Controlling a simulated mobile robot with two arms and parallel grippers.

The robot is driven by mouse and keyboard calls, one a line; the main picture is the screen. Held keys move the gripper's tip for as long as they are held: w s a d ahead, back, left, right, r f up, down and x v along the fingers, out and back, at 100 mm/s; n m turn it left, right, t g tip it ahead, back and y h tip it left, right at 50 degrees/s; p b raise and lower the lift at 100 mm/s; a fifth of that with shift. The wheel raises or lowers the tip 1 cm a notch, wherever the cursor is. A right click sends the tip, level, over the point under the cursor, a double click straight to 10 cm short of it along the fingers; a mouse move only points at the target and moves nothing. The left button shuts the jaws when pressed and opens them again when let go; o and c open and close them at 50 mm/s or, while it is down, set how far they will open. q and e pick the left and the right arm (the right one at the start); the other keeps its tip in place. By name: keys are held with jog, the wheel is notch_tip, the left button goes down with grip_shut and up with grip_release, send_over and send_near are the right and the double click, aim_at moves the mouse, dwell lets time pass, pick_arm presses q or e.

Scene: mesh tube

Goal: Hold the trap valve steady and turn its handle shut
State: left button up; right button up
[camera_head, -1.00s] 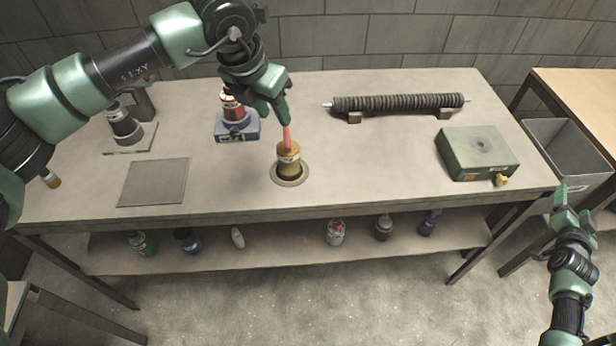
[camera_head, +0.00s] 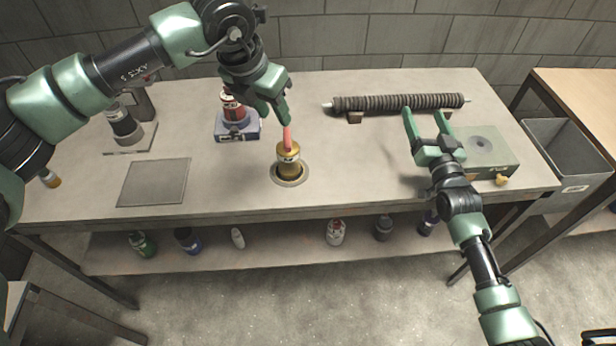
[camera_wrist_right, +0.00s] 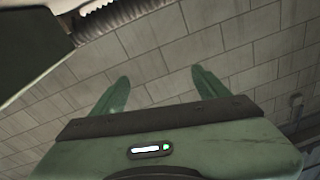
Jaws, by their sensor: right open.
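What looks like the trap valve is a brass body (camera_head: 289,168) with a red handle (camera_head: 287,138) slanting up from it. It stands in a round ring on the table, left of centre. My left gripper (camera_head: 277,118) is above it, its fingertips at the top of the red handle. The fingers overlap in the picture, so I cannot tell whether they grip it. My right gripper (camera_head: 424,113) is open and empty, well right of the valve, in front of the ribbed tube. Its two spread fingers also show in the right wrist view (camera_wrist_right: 162,92), which does not show the valve.
The black ribbed tube (camera_head: 395,103) lies on two blocks at the back. A green box (camera_head: 490,150) with a brass knob (camera_head: 501,181) is at the right. A blue-based device (camera_head: 237,134) and a grey plate (camera_head: 154,181) are at the left. The table between valve and right gripper is clear.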

aim_at(295, 166)
jog(key=a+f+n+y, duration=0.1)
jog(key=a, duration=0.4)
jog(key=s+a+f+n+g+y, duration=0.1)
jog(key=a+f+n+y, duration=0.1)
jog(key=a, duration=0.3)
jog(key=s+a+f+n+y, duration=0.1)
jog(key=a+y, duration=0.1)
jog(key=a, duration=0.3)
jog(key=shift+s+a+f+n+g, duration=0.2)
jog(key=shift+s+n+g, duration=0.1)
jog(key=shift+n, duration=0.1)
jog(key=s+a+f+n+g+y, duration=0.1)
jog(key=s+a, duration=0.1)
jog(key=a, duration=0.2)
jog(key=s+a+f+n+g+y, duration=0.1)
jog(key=s+a+y, duration=0.1)
jog(key=a, duration=0.3)
jog(key=s+a+f+n+y, duration=0.1)
jog(key=s+a+n, duration=0.1)
jog(key=a, duration=0.2)
jog(key=shift+s+a+f+g, duration=0.15)
jog(key=shift+a+f+g, duration=0.25)
jog(key=x, duration=0.7)
jog(key=shift+a, duration=0.2)
